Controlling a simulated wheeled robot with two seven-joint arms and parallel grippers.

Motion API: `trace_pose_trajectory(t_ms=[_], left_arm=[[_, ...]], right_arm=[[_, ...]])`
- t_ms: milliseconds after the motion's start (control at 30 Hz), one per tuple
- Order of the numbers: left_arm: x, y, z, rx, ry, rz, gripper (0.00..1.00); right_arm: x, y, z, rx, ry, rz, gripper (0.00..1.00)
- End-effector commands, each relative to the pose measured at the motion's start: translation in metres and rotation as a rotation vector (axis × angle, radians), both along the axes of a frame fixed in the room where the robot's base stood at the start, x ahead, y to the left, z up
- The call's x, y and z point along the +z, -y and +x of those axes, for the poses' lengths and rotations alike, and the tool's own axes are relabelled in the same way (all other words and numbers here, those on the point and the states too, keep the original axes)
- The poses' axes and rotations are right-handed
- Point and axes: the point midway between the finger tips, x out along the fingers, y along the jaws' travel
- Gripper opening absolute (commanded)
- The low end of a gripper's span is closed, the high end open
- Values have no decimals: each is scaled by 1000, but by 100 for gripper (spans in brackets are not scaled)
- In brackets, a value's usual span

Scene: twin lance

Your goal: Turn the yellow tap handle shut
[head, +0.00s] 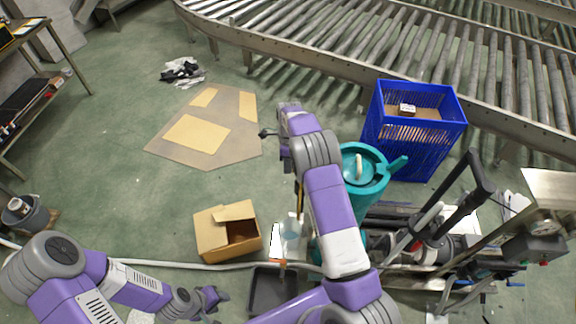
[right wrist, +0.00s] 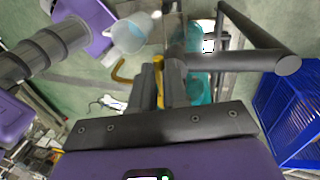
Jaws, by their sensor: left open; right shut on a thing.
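A yellow curved piece (right wrist: 122,75), which looks like the tap handle, shows left of my right fingers in the right wrist view. In the head view a thin dark and yellow piece (head: 299,197) shows beside my right arm, above the clear bucket (head: 292,232). In the head view my right arm hides this grip. My left gripper (head: 209,297) is open at the bottom, left of the bucket and apart from it.
A teal watering can (head: 372,188) stands right of my right arm, and a blue crate (head: 440,150) behind it. A cardboard box (head: 215,238) sits left of the bucket. A cart with a black handle (head: 470,195) stands at right. Open floor lies at left.

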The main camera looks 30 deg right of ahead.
Motion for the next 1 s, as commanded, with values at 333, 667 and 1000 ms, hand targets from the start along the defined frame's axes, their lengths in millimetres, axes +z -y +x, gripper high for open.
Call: trace_pose_trajectory(t_ms=[333,667,1000], left_arm=[[1,0,0,0,0,0,43],[1,0,0,0,0,0,43],[1,0,0,0,0,0,43]], right_arm=[[0,2,2,-45,2,-1,0],[0,2,2,-45,2,0,20],[0,2,2,-43,1,-1,40]])
